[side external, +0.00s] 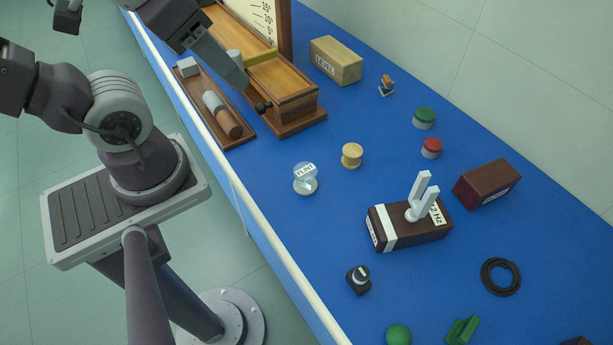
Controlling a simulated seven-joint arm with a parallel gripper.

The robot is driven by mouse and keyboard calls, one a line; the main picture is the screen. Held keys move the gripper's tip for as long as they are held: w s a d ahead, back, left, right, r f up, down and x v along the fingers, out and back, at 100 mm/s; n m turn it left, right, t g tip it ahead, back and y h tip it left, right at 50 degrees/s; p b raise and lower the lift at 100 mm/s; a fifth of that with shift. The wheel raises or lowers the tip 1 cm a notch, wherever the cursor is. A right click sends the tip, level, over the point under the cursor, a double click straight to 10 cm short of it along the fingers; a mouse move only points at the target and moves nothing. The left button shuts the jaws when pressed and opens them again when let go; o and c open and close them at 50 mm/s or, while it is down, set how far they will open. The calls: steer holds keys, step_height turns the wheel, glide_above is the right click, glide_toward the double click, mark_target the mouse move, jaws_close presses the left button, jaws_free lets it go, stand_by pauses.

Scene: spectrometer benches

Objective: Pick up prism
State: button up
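A small clear, rounded piece labelled FLINT (305,172) stands on the blue bench near its front edge, on a pale round base. It may be the prism, but its shape is too small to tell. My gripper (238,84) appears to be at the top, where a grey tapered end reaches down over the wooden instrument. It is up and to the left of the FLINT piece and apart from it. I cannot make out two separate fingertips or anything held. A small green angular piece (462,330) lies at the bottom right.
The wooden instrument (290,95) and a tray (245,137) with cylinders lie under my arm. A yellow spool (352,155) stands right of the FLINT piece. A tuning-fork box (400,228) and black knob (359,279) are nearer. Bare blue bench lies between them.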

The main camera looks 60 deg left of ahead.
steer(key=o, duration=0.7)
steer(key=m+g+y, duration=0.1)
steer(key=m+y, duration=1)
steer(key=m, duration=1.1)
glide_toward(304, 167)
steer(key=x, duration=0.5)
steer(key=shift+w+d+f, duration=0.15)
steer(key=shift+w+f, duration=0.1)
steer(key=shift+f, duration=0.15)
steer(key=shift+m, duration=0.3)
steer(key=x, duration=0.7)
steer(key=shift+s+a, duration=0.2)
